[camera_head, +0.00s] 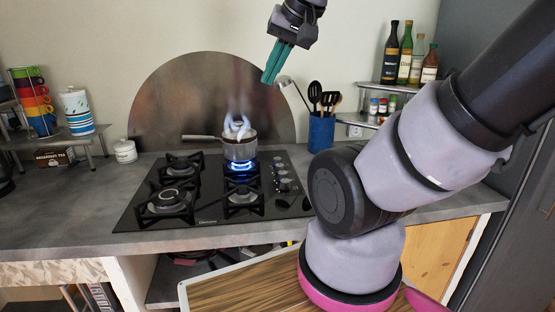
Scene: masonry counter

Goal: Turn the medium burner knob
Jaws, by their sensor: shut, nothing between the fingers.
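The black gas hob (213,199) is set in the grey counter. A row of silver burner knobs (285,185) runs along the right part of the hob; I cannot tell which one is the medium burner's. The back right burner is lit with a blue flame (241,166) under a steaming pot (239,148). The other burners show no flame. My gripper (268,80) has green fingers, which are shut and empty. It is high above the counter, in front of the wall, up and right of the pot, well apart from the knobs. My arm covers the counter right of the hob.
A blue utensil holder (321,132) stands right of the hob at the back. Bottles (405,55) and spice jars sit on a corner rack. Stacked cups (33,100) and canisters stand on the left. A wooden board (235,284) is in front, below.

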